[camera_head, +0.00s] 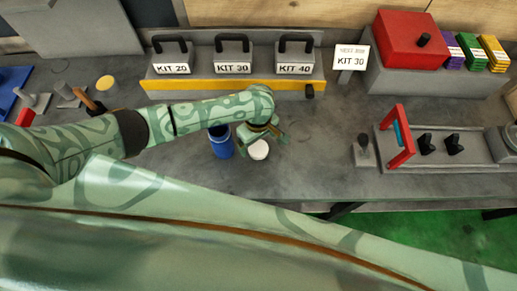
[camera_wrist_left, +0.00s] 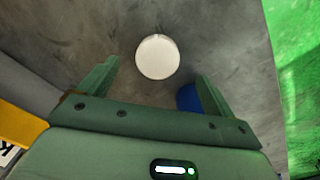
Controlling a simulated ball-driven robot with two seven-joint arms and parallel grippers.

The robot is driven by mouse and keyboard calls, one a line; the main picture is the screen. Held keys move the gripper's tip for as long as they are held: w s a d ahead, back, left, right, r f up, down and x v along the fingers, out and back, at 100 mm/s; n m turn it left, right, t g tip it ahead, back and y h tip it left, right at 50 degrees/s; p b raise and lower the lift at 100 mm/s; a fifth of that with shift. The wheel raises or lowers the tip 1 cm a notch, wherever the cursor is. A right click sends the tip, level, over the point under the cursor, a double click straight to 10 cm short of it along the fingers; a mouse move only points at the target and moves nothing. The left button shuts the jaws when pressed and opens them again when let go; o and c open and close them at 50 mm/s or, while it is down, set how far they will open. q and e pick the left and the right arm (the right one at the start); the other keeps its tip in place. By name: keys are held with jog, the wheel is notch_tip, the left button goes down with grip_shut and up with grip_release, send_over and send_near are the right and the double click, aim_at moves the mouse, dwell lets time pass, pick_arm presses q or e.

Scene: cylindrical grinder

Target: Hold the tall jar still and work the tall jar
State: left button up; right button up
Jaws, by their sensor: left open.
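A tall blue jar (camera_head: 222,147) stands upright on the grey bench, its top looking dark and open. Beside it to the right is a round white lid-like piece (camera_head: 258,150), apart from the jar. My left gripper (camera_head: 263,134) is open above the bench, close to the white piece and just right of the jar. In the left wrist view the white piece (camera_wrist_left: 158,57) shows beyond and between the spread fingertips, with nothing held. The blue jar (camera_wrist_left: 187,97) is partly hidden by the right finger there. My right gripper is not in view.
A rack of grey kits (camera_head: 233,57) with a yellow front edge stands at the back. A red box (camera_head: 410,39) and a grey fixture with a red frame (camera_head: 399,137) are at the right. A wooden-handled tool (camera_head: 90,101) lies at left.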

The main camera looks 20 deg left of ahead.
aim_at(259, 149)
pick_arm(q)
jog(key=shift+r, duration=0.1)
jog(key=f+b, duration=0.1)
jog(key=f, duration=0.1)
jog(key=f+b, duration=0.2)
jog(key=f, duration=0.1)
jog(key=shift+w+d+f, duration=0.1)
jog(key=shift+d+f, duration=0.1)
jog(key=shift+r, duration=0.1)
jog(key=c, duration=1.1)
